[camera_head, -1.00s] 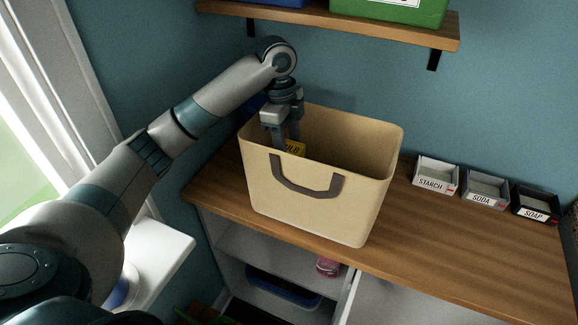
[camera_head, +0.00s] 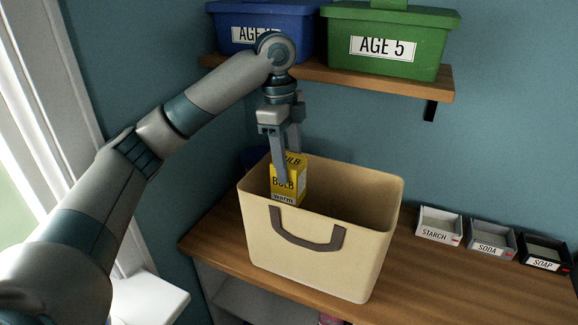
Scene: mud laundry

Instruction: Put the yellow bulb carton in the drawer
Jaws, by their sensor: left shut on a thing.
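The yellow bulb carton (camera_head: 289,184) is upright, with "BULB" and "warm" printed on it. My left gripper (camera_head: 284,165) points down and is shut on the carton's upper part. No drawer can be made out. My right gripper is not in view.
The bin stands on a wooden counter (camera_head: 430,285). Small boxes labelled starch (camera_head: 438,226), soda (camera_head: 490,238) and soap (camera_head: 543,252) stand to its right. Above is a shelf (camera_head: 390,85) with a blue bin (camera_head: 262,28) and a green bin (camera_head: 388,42).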

